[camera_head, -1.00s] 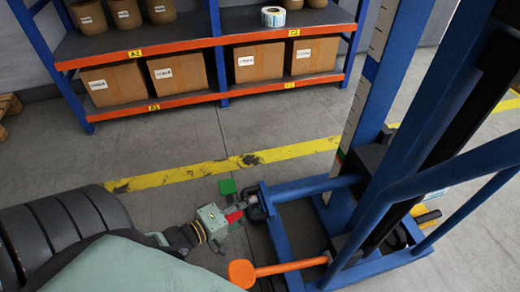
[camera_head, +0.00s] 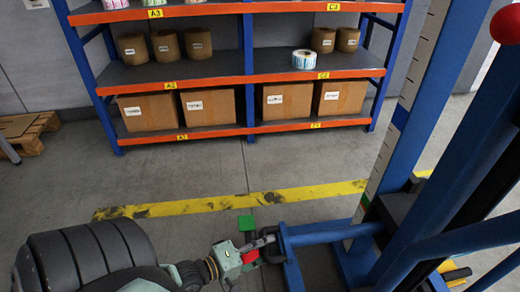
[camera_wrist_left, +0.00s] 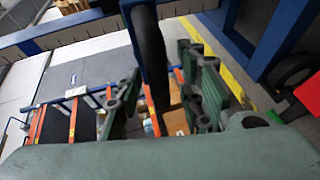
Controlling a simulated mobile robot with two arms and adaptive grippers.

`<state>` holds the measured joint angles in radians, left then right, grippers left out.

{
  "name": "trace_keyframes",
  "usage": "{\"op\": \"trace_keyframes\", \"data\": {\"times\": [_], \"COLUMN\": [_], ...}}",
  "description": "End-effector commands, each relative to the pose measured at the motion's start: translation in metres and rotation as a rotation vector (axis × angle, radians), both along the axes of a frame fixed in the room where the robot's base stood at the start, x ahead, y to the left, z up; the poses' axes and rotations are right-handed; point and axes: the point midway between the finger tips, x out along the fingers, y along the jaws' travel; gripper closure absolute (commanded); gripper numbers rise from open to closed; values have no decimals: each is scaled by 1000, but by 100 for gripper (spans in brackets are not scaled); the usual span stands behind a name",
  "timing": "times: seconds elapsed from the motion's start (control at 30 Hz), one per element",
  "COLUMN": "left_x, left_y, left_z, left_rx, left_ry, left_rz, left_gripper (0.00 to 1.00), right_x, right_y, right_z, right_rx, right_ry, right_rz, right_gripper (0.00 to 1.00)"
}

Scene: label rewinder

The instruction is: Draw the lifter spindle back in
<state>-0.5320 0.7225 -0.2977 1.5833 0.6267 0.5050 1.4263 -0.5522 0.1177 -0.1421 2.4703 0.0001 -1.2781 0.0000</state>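The blue lifter (camera_head: 438,165) stands at the right in the head view, with a low leg reaching left (camera_head: 330,232). I cannot pick out its spindle with certainty. My left gripper (camera_head: 262,247) is low by the end of that leg, beside a dark rounded part. In the left wrist view its green fingers (camera_wrist_left: 160,97) are apart, and a dark rounded bar (camera_wrist_left: 150,52) shows between them. I cannot tell whether they touch it. A red block (camera_head: 250,257) and a green block (camera_head: 246,223) show by the gripper. My right gripper is not in view.
A blue and orange shelf rack (camera_head: 247,78) with cartons and rolls stands at the back. A yellow floor line (camera_head: 190,206) runs before it. The floor between the line and the rack is clear. A pallet (camera_head: 30,132) lies at the left.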

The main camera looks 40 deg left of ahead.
Motion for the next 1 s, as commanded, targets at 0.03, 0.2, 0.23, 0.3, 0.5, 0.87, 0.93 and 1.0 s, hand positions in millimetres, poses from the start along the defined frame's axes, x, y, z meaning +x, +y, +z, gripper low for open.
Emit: {"op": "trace_keyframes", "data": {"times": [0.03,0.2,0.23,0.3,0.5,0.87,0.93,1.0], "left_x": [-2,-20,-25,-39,-77,-113,-115,-115], "left_y": [0,5,6,10,21,31,31,31], "left_z": [0,3,3,6,14,23,23,23], "left_rx": [-1,0,0,1,2,1,1,1], "left_ry": [1,4,5,6,5,1,1,0], "left_rz": [0,0,0,0,0,1,1,1], "left_gripper": [65,65,65,65,65,65,65,65], "right_x": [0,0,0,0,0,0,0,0], "right_y": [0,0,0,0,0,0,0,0], "right_z": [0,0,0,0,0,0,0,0], "right_rx": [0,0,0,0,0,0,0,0], "right_ry": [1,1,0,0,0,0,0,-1], "right_rz": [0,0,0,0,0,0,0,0], "right_gripper": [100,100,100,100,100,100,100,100]}}
